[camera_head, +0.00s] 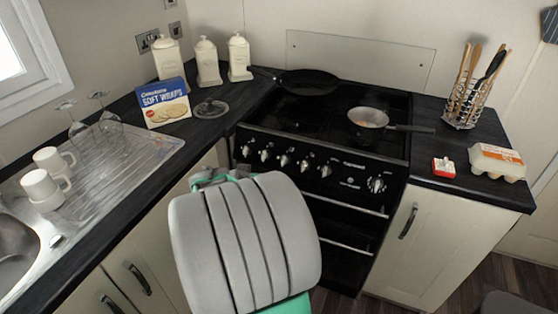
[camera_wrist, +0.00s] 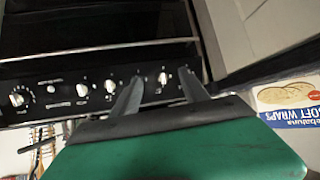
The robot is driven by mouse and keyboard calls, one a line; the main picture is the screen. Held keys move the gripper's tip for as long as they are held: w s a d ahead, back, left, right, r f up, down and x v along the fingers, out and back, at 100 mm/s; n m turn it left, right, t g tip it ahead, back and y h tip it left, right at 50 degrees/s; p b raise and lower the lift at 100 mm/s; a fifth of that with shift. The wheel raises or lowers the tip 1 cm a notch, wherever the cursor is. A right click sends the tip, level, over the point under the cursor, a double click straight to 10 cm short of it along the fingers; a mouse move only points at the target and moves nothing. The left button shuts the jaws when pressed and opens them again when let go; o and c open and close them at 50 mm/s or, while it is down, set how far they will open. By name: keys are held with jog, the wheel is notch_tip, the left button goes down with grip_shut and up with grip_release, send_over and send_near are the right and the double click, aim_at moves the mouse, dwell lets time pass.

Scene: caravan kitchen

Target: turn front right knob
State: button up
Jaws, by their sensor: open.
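The black stove (camera_head: 318,112) has a front panel with a row of silver knobs and one larger knob (camera_head: 376,184) set apart at the right. No label tells me which is the front right knob. In the wrist view the row runs the other way, with the large knob (camera_wrist: 17,98) at far left. My gripper (camera_wrist: 160,76) is open and empty in front of the panel. One small knob (camera_wrist: 163,78) appears between its two fingers; I cannot tell whether they touch it. In the head view my arm hides the gripper.
A pan (camera_head: 368,118) and a dark frying pan (camera_head: 308,82) are on the hob. Oven door handles (camera_head: 345,205) stick out below the panel. A soft wraps box (camera_head: 165,103) stands on the left counter; an egg carton (camera_head: 497,161) lies on the right one.

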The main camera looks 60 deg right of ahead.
aim_at(304, 164)
jog(key=s+d+f+m+g+h, duration=0.2)
jog(key=s+d+m+h, duration=0.1)
jog(key=s+d, duration=0.75)
jog(key=shift+h, duration=0.3)
jog(key=x, duration=0.5)
jog(key=w+x, duration=0.1)
jog(key=x, duration=0.1)
jog(key=shift+d+r, duration=0.25)
jog(key=shift+d, duration=0.15)
jog(key=shift+c, duration=0.2)
grip_shut()
jog(key=shift+a, duration=0.2)
jog(key=shift+d, duration=0.1)
